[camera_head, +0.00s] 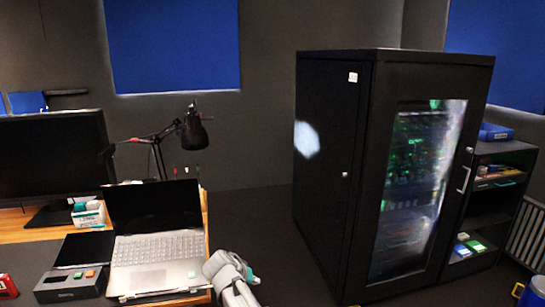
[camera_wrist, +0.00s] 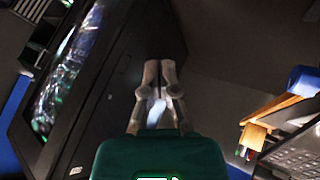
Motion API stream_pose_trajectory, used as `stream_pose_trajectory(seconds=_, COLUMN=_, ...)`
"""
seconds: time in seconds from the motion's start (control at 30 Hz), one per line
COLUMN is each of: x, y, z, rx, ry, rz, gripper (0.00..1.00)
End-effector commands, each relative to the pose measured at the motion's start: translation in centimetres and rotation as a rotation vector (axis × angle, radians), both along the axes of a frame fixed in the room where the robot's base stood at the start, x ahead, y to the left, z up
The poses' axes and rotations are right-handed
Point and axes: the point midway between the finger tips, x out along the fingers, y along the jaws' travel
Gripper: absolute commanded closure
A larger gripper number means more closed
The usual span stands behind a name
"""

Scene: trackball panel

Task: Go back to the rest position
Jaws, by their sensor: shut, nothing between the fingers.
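My gripper (camera_wrist: 159,66) shows in the wrist view, with its two grey fingers brought together and nothing held between them. It points past the dark cabinet, over the floor, apart from any object. In the head view, part of my pale grey arm shows at the bottom, just right of the desk's corner; the fingers cannot be made out there. A dark panel box (camera_head: 68,284) with small red and green parts on top sits on the desk, left of the open laptop (camera_head: 158,250).
A tall black cabinet (camera_head: 330,160) with a glass door stands at the right; it also shows in the wrist view (camera_wrist: 100,85). The desk (camera_head: 30,232) at the left carries a monitor (camera_head: 55,155) and a black lamp (camera_head: 194,130). Floor (camera_head: 262,225) between desk and cabinet is clear.

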Motion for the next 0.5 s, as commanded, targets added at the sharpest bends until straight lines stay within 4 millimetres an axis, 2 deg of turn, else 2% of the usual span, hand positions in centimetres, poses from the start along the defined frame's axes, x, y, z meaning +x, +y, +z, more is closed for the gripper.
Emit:
stream_pose_trajectory(seconds=0.03, x=-0.7, y=-2.0, z=-0.4, rx=0.012, ry=0.033, rz=-0.013, gripper=1.0)
stream_pose_trajectory(seconds=0.1, x=-1.3, y=-4.1, z=-0.9, rx=0.028, ry=0.08, rz=-0.024, gripper=1.0)
stream_pose_trajectory(seconds=0.5, x=-6.3, y=-14.2, z=-3.3, rx=0.175, ry=0.319, rz=-0.05, gripper=1.0)
